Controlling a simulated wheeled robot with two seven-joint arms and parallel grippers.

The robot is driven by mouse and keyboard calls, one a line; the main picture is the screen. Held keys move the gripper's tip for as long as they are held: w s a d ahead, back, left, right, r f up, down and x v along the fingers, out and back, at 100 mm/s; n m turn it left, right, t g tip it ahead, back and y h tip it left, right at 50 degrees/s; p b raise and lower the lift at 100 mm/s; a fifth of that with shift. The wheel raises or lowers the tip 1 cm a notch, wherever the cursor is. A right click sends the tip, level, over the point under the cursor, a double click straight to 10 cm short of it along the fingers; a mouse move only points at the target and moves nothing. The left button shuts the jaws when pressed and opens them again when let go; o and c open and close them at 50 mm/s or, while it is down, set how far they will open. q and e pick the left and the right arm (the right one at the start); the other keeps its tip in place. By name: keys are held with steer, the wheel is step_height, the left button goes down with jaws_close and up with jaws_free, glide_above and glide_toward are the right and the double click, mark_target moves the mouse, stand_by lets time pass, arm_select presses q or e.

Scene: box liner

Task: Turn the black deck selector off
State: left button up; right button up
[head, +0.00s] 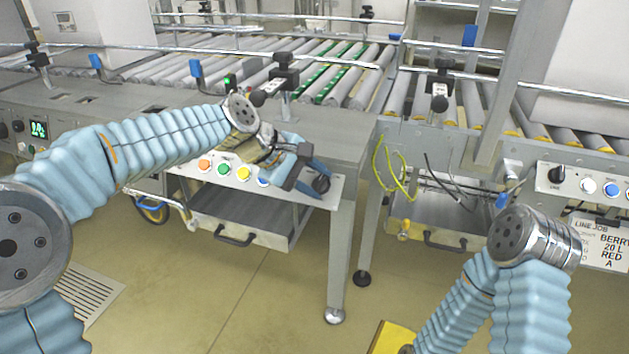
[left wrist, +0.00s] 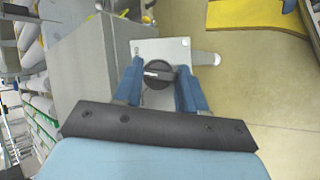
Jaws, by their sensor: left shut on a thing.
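The black deck selector (head: 321,184) is a round black knob at the right end of a grey button panel (head: 222,163). It also shows in the left wrist view (left wrist: 158,70), with a pale mark that lies about level across the picture. My left gripper (head: 309,178) has its blue fingers on either side of the knob and is shut on it. In the left wrist view the left gripper (left wrist: 159,84) has one finger at each side of the knob. My right gripper does not show; only parts of my right arm are in view.
Orange, green (head: 223,169) and yellow (head: 243,173) buttons sit left of the knob. Another panel at the right has a black knob (head: 557,175) and buttons. Roller conveyors (head: 320,70) run behind. A grey drawer (head: 245,215) hangs below the panel. The floor in front is mostly clear.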

arm_select(q)
steer(key=shift+a+f+n+t+h+b, duration=0.1)
steer(key=shift+n+t+h+b, duration=0.35)
steer(key=shift+n, duration=0.75)
steer(key=o, duration=1.1)
steer(key=shift+c, duration=0.2)
steer(key=shift+t, duration=0.25)
